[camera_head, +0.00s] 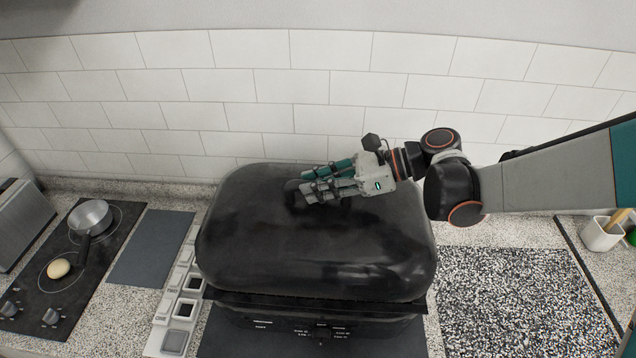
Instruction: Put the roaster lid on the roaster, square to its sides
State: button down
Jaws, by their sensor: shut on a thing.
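The roaster lid (300,238) is a large black rounded cover in the middle of the head view. It sits over the roaster (310,323), whose black front with small printed markings shows below it. The lid's sides look roughly in line with the roaster's front, but it hides most of the roaster, so I cannot tell whether it rests on the rim or is held just above. My gripper (312,192) reaches in from the right and is shut at the top of the lid, on its handle, which the fingers largely hide.
A hob (70,260) with a small pan (90,216) and an egg-like object (59,268) is at left, beside a toaster (20,222). A grey board (150,248) and several white-framed squares (176,341) lie left of the roaster. A speckled board (520,305) and white cup (601,235) are at right. A tiled wall stands behind.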

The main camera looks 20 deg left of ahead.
aim_at(319, 208)
jog(key=shift+f+b, duration=1.45)
jog(key=shift+f, duration=0.9)
jog(key=shift+f+b, duration=0.5)
jog(key=shift+f, duration=0.05)
jog(key=shift+d+f+b, duration=0.15)
jog(key=shift+f+b, duration=0.3)
jog(key=shift+b, duration=0.45)
dwell(0.5)
jog(key=c, duration=1.4)
grip_release()
jog(key=shift+o, duration=0.2)
jog(key=v, duration=1.2)
jog(key=shift+s, duration=0.1)
jog(key=shift+d, duration=0.1)
